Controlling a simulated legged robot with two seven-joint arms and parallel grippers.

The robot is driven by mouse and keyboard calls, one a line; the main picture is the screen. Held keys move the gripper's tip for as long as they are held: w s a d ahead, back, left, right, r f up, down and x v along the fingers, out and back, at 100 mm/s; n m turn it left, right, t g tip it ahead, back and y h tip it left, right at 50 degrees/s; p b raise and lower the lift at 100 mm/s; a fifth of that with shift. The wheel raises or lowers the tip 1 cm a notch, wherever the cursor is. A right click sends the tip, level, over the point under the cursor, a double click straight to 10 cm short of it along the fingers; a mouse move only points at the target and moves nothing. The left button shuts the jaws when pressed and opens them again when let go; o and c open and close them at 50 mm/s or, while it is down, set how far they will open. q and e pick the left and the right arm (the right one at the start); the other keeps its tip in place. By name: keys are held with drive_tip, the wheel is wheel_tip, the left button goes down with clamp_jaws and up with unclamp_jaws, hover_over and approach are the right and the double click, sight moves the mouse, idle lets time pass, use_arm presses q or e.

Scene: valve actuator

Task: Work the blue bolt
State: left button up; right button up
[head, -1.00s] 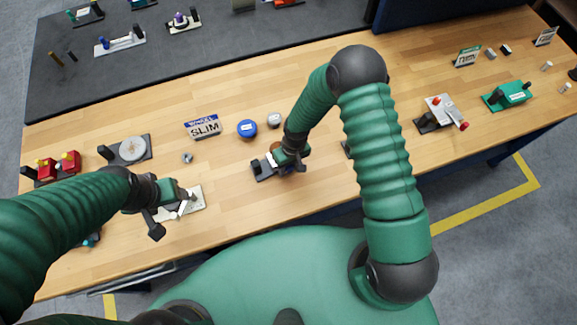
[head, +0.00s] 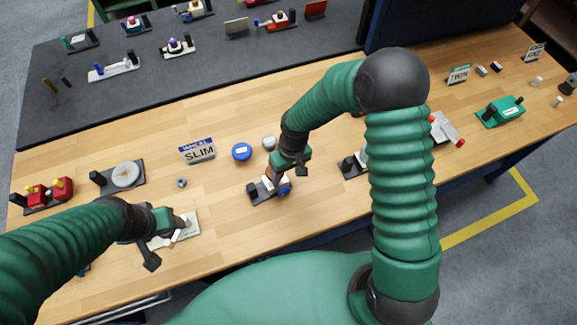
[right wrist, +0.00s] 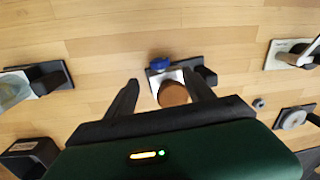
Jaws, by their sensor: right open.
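The blue bolt (head: 285,190) is on a small device with a white block, a brown round cap (head: 271,173) and a black base (head: 256,193) with a black post. In the right wrist view the blue bolt (right wrist: 160,63) sits just beyond the brown cap (right wrist: 173,93). My right gripper (head: 288,172) is open above the device, its fingers (right wrist: 163,82) on either side of the cap's line of view and apart from the bolt. My left gripper (head: 166,240) appears open and empty over a white plate (head: 187,229) at the left.
A blue round can (head: 242,152) and a grey round piece (head: 269,143) stand behind the device. A WHEEL SLIM sign (head: 198,151) and a disc device (head: 125,175) are to the left. Another black-based device (head: 351,165) is close on the right. Bare wood lies in front.

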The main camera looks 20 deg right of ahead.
wheel_tip(320, 180, up, 7)
drive_tip(key=shift+d+f+b, duration=0.2)
drive_tip(key=shift+d+b, duration=0.1)
drive_tip(key=s+d+f+m+t+h+b, duration=0.1)
drive_tip(key=s+d+f+b, duration=0.3)
drive_tip(key=s+b, duration=0.5)
drive_tip(key=shift+s+d+m+t, duration=0.4)
drive_tip(key=shift+d+m+t, duration=0.2)
drive_tip(key=shift+t, duration=0.3)
drive_tip(key=shift+s, duration=0.15)
